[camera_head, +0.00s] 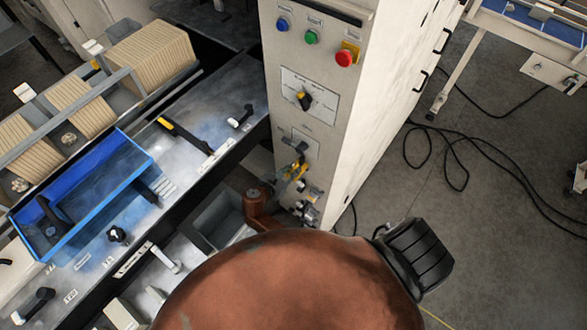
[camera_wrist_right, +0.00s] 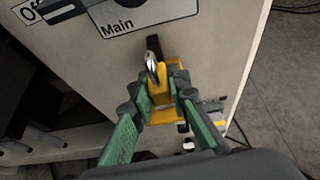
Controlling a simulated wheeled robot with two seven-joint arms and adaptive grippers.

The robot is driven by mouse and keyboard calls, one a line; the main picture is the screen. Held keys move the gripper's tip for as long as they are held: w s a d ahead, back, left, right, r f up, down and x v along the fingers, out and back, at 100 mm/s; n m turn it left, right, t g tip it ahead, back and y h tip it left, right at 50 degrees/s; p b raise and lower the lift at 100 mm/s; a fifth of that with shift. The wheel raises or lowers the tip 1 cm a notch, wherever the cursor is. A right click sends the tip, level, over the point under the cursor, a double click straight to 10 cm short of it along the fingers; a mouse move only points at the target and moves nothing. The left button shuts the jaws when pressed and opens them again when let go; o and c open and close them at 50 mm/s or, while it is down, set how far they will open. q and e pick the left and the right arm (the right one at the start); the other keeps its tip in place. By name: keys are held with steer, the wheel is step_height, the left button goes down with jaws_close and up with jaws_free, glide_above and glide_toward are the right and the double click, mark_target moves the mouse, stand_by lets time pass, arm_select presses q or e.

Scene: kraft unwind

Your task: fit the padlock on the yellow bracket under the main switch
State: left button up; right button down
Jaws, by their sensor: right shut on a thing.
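The padlock's silver shackle (camera_wrist_right: 151,66) points up towards the plate, close to the cabinet face. Yellow also shows at the gripper (camera_head: 295,171) in the head view. I cannot separate the bracket from the padlock or tell whether the shackle passes through it. My left gripper is out of view.
Blue, green and red buttons (camera_head: 344,58) sit above the switch. A grey bench with a blue tray (camera_head: 130,160) and stacks of brown sheets (camera_head: 152,55) stands left of the cabinet. Black cables (camera_head: 460,150) lie on the open floor at right.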

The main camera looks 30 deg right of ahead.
steer(key=shift+f, duration=0.15)
stand_by(0.4)
steer(key=c, duration=1.8)
jaws_free()
steer(key=shift+o, duration=0.2)
step_height(320, 180, up, 10)
